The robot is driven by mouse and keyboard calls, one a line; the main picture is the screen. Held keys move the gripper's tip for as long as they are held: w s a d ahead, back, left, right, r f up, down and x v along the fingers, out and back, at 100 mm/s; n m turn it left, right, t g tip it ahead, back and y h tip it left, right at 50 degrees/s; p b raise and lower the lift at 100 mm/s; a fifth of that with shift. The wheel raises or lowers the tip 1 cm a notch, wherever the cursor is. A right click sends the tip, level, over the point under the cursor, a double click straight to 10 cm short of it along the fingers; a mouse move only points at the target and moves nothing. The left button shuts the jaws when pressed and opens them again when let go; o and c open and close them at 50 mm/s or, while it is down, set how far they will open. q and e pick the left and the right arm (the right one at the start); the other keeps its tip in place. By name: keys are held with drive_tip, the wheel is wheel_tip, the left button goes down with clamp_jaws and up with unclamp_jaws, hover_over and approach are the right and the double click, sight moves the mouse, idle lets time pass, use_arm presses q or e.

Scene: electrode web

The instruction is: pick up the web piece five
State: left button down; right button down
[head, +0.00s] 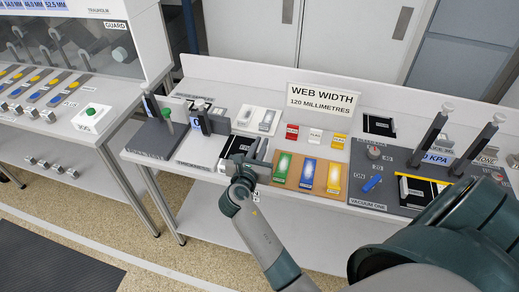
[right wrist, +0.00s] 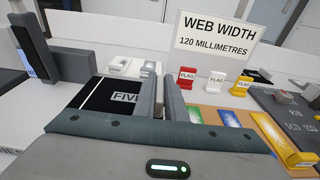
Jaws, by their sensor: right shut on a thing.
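Web piece five (right wrist: 97,94) is a flat black piece with a white line and a "FIVE" label. It lies at the left of my right gripper (right wrist: 160,98) in the right wrist view. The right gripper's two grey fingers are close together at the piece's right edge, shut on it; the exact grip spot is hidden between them. In the head view the right gripper (head: 252,158) is at the bench's middle, with dark web piece five (head: 234,146) partly behind it. My left gripper is not in view.
Behind stands the "WEB WIDTH 120 MILLIMETRES" sign (head: 322,101). To the right are red (head: 291,132), white (head: 314,136) and yellow (head: 338,141) flags and an orange board (head: 295,186) with coloured pieces. A dark gauge (head: 200,119) stands left; the vacuum station (head: 375,153) is further right.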

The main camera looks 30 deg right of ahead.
drive_tip(key=r, duration=0.2)
drive_tip(key=shift+s+d+r, duration=0.3)
drive_tip(key=shift+s+d, duration=0.05)
drive_tip(key=shift+d, duration=0.05)
drive_tip(key=s+d+r, duration=0.6)
drive_tip(key=s+d, duration=0.1)
drive_tip(key=d, duration=0.1)
drive_tip(key=shift+r+b, duration=0.2)
drive_tip(key=shift+b, duration=0.25)
